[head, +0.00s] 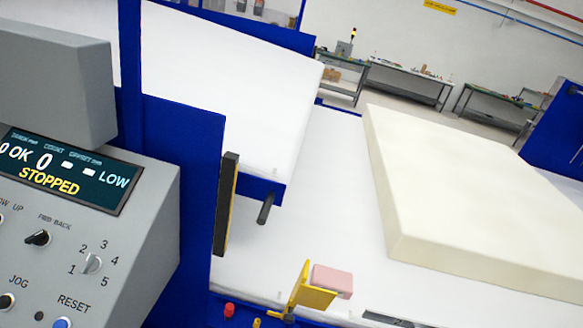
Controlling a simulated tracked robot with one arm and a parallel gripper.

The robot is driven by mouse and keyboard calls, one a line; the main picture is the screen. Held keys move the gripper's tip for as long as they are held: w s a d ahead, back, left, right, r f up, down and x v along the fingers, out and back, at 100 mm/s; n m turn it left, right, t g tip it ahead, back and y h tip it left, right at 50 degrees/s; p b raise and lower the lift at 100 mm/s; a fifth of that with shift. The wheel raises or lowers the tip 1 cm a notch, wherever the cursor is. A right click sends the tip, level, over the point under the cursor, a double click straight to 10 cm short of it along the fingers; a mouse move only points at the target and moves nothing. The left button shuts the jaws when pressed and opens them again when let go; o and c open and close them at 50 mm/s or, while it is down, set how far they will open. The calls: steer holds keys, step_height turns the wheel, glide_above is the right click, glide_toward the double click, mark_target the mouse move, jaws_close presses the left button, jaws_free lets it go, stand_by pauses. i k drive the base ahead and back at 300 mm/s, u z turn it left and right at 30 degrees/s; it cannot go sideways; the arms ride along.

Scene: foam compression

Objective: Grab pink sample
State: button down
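The pink sample (332,281) is a small pink block at the lower middle of the head view. It sits against a yellow angled holder (315,298) near the front edge of a white table. The holder hides part of the sample's lower left side, so I cannot tell exactly how it is supported. I cannot make out my gripper in this view, and nothing recognisable as its fingers touches the sample.
A grey control panel (150,200) fills the left side; its screen (62,170) reads STOPPED. A black, yellow-edged pad (226,205) stands beside a blue post. A large cream foam slab (470,200) lies on the white table. Workbenches (405,80) stand behind.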

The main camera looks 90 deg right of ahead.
mark_target(340, 282)
steer(key=z, duration=2.05)
steer(key=k, duration=0.8)
steer(key=z, duration=0.4)
